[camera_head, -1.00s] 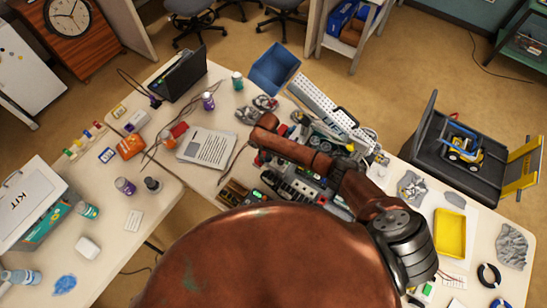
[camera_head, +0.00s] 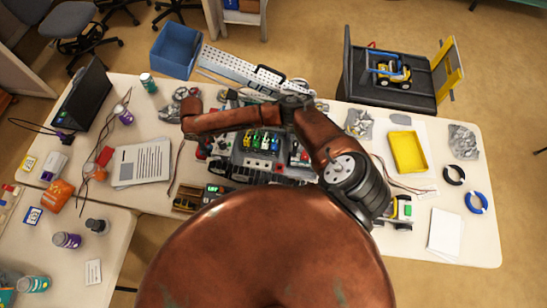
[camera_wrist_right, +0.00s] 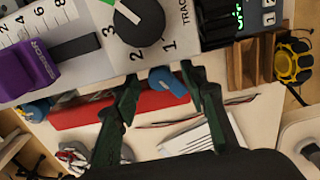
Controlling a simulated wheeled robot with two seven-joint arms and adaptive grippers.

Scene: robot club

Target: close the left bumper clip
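In the right wrist view, a red bar (camera_wrist_right: 90,112), likely the bumper, runs below a grey control panel (camera_wrist_right: 100,40). A blue lever-like clip (camera_wrist_right: 172,84) stands near its right part, and another blue piece (camera_wrist_right: 36,110) is at its left end. I cannot tell which is the left clip. My right gripper (camera_wrist_right: 160,75) has its dark green fingers apart, one on each side of the first blue clip, with gaps visible. Whether that clip is latched cannot be told. In the head view, my right arm crosses the machine (camera_head: 262,150) and hides part of it. My left gripper is out of view.
The panel carries a black dial (camera_wrist_right: 138,18) and a purple slider (camera_wrist_right: 25,68) close to the fingers. A small yellow-blue vehicle (camera_head: 390,72) sits behind.

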